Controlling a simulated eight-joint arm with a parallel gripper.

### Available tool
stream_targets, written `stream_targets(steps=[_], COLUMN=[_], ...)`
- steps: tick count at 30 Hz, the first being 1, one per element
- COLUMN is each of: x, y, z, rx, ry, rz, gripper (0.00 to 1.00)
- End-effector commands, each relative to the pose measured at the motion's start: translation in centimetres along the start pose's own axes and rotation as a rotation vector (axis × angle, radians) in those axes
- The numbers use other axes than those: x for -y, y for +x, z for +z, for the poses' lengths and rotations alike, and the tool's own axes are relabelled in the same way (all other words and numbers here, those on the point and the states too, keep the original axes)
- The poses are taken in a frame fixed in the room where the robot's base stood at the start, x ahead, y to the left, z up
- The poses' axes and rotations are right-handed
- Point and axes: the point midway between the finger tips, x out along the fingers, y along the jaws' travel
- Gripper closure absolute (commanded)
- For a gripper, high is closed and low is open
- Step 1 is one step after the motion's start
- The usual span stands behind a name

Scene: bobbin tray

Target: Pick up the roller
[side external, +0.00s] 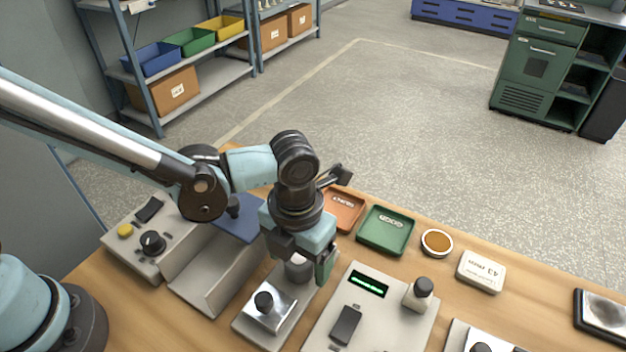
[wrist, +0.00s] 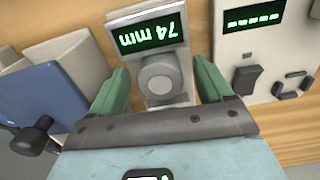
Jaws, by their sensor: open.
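A grey cylinder that I take to be the roller (side external: 297,268) stands on the pale narrow fixture (side external: 291,300). In the wrist view the roller (wrist: 160,76) shows as a round grey top, just in front of a green "74 mm" display (wrist: 152,37). My gripper (side external: 305,269) points down over it. Its two green fingers are open in the wrist view (wrist: 161,78), one on each side of the roller, with a gap showing on both sides. The side view shows one green finger clearly; the other, and part of the roller, are hidden.
A grey angled trough (side external: 215,276) and a blue panel (side external: 240,226) are on the left. Orange (side external: 341,211) and green (side external: 386,231) trays lie behind.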

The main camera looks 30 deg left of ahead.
Motion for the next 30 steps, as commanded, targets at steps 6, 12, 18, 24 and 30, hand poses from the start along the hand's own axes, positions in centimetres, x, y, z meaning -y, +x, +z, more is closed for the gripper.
stream_targets(steps=[6,12,18,24,30], x=[0.0,0.0,0.0,0.0,-0.01], y=[-0.01,-0.02,-0.04,-0.07,-0.81], z=[-0.01,0.0,-0.01,0.0,-0.01], rx=[0.0,0.0,0.0,0.0,0.0], ry=[0.0,0.0,0.0,0.0,0.0], rz=[0.0,0.0,0.0,0.0,0.0], gripper=[0.27,0.57,0.87,0.87,0.87])
